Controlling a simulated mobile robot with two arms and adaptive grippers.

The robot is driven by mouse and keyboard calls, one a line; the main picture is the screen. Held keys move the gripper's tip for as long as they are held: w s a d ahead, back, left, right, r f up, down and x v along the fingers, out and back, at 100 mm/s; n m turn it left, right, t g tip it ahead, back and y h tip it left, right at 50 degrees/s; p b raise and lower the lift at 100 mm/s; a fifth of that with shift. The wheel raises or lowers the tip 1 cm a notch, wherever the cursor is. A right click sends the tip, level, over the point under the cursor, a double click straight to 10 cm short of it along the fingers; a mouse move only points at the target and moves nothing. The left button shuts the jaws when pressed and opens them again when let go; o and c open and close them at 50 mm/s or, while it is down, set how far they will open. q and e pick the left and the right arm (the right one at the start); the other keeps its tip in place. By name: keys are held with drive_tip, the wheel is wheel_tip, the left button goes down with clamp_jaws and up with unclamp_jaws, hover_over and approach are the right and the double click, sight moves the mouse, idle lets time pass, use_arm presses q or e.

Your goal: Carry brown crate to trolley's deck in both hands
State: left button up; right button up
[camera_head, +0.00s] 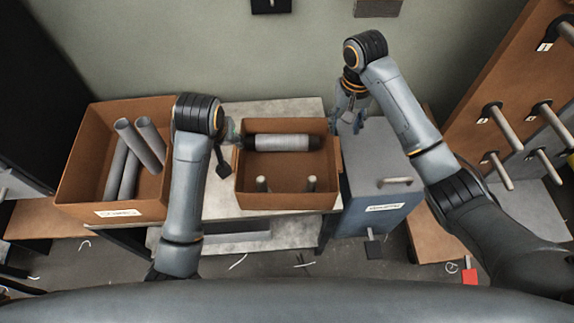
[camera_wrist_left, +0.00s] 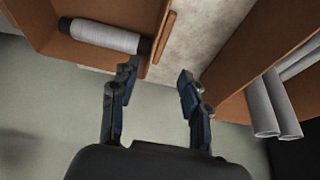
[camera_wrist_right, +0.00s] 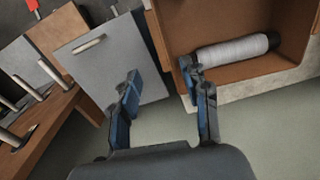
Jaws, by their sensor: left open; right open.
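The brown crate (camera_head: 286,202) stands upright on a pale worktop, with a grey spool with dark ends and two short pegs inside. My left gripper (camera_head: 228,140) is open beside the crate's left wall; in the left wrist view its fingers (camera_wrist_left: 158,74) are apart and empty near the crate wall (camera_wrist_left: 180,20). My right gripper (camera_head: 347,122) is open off the crate's right side; in the right wrist view one fingertip is close to the crate wall (camera_wrist_right: 160,42), and contact cannot be told. I cannot tell which surface is the trolley's deck.
A larger brown bin (camera_head: 78,185) with several grey tubes stands at left. A blue-grey cabinet (camera_head: 372,212) with a handle adjoins the crate's right side. A brown peg board (camera_head: 490,75) rises at right. Pale worktop (camera_head: 222,200) is bare between bin and crate.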

sight(236, 152)
use_arm(q)
drive_tip(key=x, duration=1.3)
drive_tip(key=shift+w+f, duration=0.1)
use_arm(e)
wheel_tip(236, 152, down, 13)
drive_tip(key=shift+f, duration=0.2)
use_arm(q)
clamp_jaws()
use_arm(e)
clamp_jaws()
drive_tip(key=shift+r, duration=0.1)
